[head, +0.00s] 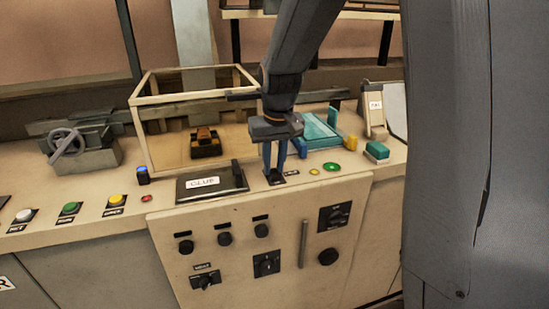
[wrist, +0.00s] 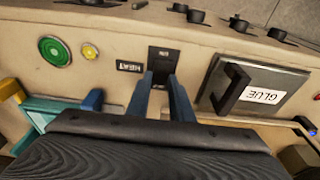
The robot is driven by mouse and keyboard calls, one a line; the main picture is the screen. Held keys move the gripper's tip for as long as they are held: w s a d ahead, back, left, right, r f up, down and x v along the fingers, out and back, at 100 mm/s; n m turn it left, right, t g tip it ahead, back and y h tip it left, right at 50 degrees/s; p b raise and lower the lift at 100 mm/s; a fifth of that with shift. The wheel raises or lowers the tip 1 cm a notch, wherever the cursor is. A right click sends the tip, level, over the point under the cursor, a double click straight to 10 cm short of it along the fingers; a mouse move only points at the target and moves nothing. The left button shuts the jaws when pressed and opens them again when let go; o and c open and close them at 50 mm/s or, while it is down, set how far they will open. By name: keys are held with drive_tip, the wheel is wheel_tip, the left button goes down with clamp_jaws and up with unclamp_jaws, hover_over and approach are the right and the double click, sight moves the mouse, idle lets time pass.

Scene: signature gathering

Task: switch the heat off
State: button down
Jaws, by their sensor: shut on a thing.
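The heat switch is a small black plate (wrist: 163,56) set in the cream bench top, next to a label reading HEAT (wrist: 130,67). In the head view the switch (head: 274,180) shows just below my fingertips. My gripper (head: 274,166) points down with its blue fingers at the switch. In the wrist view my gripper (wrist: 160,84) has one finger on each side of the plate's near part, shut on the switch. The lever between the fingers is mostly hidden, so its position cannot be told.
A dark GLUE lid (head: 211,182) with a handle lies left of the switch. A yellow button (head: 314,170) and a green button (head: 332,166) are to the right. A framed enclosure (head: 143,140) and a teal device (head: 318,133) stand behind. The front panel has several knobs.

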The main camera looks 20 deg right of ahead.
drive_tip(key=shift+w+g+p, duration=0.15)
drive_tip(key=shift+g+p, duration=0.15)
drive_tip(key=c, duration=1.6)
unclamp_jaws()
drive_tip(key=shift+o, duration=0.2)
drive_tip(key=shift+f+b, duration=0.1)
drive_tip(key=shift+b, duration=0.35)
